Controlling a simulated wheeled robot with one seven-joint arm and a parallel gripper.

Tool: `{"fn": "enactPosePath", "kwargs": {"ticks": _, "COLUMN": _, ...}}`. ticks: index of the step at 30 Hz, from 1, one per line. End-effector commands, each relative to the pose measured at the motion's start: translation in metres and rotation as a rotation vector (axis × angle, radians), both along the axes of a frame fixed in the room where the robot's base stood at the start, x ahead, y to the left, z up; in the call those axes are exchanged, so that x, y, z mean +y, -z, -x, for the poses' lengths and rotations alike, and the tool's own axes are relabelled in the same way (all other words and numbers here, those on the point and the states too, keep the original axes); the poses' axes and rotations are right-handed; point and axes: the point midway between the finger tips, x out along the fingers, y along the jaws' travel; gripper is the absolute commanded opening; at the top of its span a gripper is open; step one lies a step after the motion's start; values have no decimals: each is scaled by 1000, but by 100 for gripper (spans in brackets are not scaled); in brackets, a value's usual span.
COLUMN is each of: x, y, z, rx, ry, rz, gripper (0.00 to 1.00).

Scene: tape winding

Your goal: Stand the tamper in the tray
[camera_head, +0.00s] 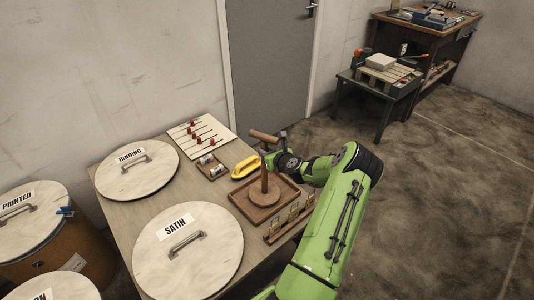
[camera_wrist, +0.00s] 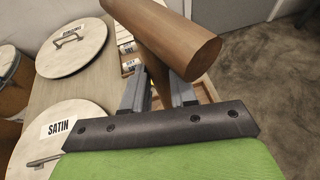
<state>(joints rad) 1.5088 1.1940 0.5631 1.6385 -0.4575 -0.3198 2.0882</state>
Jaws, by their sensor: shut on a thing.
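The wooden tamper (camera_head: 264,184) has a crossbar handle, a straight shaft and a round base. In the head view it looks upright, with its base within the outline of the square wooden tray (camera_head: 239,206). I cannot tell whether the base touches the tray floor. My gripper (camera_head: 270,159) is shut on the tamper's shaft, below the crossbar. In the wrist view the tamper (camera_wrist: 190,45) fills the top centre, with my gripper's fingers (camera_wrist: 158,92) on either side of its shaft. Its base is hidden there.
A yellow-handled tool (camera_head: 245,167) and a small bottle tray (camera_head: 213,168) lie beside the tray. A row of small wooden holders (camera_head: 289,222) stands along its front right side. Round lids marked SATIN (camera_head: 205,262) and BINDING (camera_head: 137,180) cover the left of the table.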

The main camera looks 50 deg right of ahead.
Motion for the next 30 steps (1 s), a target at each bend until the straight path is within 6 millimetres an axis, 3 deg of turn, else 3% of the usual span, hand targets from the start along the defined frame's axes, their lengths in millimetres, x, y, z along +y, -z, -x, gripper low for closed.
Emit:
{"fn": "enactPosePath", "kwargs": {"ticks": 1, "x": 0, "y": 1, "z": 0, "rx": 1, "ry": 0, "rz": 0, "gripper": 32}}
{"fn": "enactPosePath", "kwargs": {"ticks": 5, "x": 0, "y": 1, "z": 0, "rx": 1, "ry": 0, "rz": 0, "gripper": 51}}
{"fn": "enactPosePath", "kwargs": {"ticks": 15, "x": 1, "y": -4, "z": 3, "rx": 1, "ry": 1, "rz": 0, "gripper": 52}}
{"fn": "enactPosePath", "kwargs": {"ticks": 25, "x": 31, "y": -37, "z": 72, "rx": 2, "ry": 3, "rz": -3, "gripper": 52}}
{"fn": "enactPosePath", "kwargs": {"ticks": 30, "x": 42, "y": -47, "z": 96, "rx": 1, "ry": 1, "rz": -1, "gripper": 52}}
